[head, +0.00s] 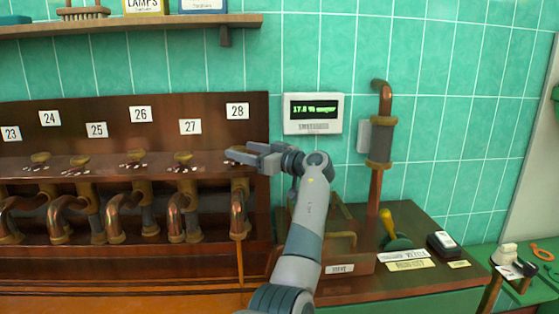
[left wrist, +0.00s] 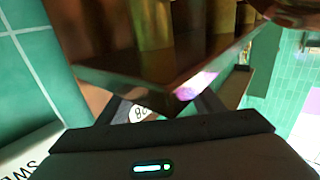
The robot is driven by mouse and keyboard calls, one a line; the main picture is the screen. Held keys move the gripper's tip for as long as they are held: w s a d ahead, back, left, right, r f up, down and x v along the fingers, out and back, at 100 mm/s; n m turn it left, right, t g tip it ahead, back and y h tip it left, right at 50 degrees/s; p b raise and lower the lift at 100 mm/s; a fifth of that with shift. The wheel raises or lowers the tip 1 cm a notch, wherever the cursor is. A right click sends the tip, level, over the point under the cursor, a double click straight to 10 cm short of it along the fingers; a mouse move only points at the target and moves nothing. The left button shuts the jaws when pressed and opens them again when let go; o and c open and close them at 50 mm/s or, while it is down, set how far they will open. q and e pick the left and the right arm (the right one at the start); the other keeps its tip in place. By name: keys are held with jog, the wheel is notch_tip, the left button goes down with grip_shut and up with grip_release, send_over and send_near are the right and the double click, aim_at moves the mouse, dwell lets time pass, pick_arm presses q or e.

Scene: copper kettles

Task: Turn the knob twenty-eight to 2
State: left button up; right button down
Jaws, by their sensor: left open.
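The "28" label (head: 237,111) is on the dark wooden back panel, at the right end of the row. Knob twenty-eight is hidden behind my left gripper (head: 245,155), which lies across the ledge below that label. The gripper is open. I cannot tell whether it touches the knob, and the knob's setting cannot be read. Below it hangs the copper pipe (head: 239,208) of that place, with a thin amber streak under it. In the left wrist view the "28" label (left wrist: 139,114) shows upside down between the dark fingers, beyond the ledge's corner. My right gripper is not in view.
Several brass knobs, such as the one under "27" (head: 183,156), line the ledge to the left. A display box (head: 313,113) with green text and a vertical copper pipe (head: 381,130) are on the tiled wall. A shelf (head: 130,24) runs above. The counter (head: 435,275) holds small items.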

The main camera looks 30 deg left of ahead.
pick_arm(q)
jog(key=s+d+b, duration=0.2)
jog(key=d, duration=1.4)
jog(key=shift+s+b, duration=0.35)
jog(key=shift+s, duration=0.05)
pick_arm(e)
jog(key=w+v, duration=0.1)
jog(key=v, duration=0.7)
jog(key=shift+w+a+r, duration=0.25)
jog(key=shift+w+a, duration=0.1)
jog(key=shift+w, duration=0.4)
pick_arm(q)
jog(key=shift+r, duration=0.2)
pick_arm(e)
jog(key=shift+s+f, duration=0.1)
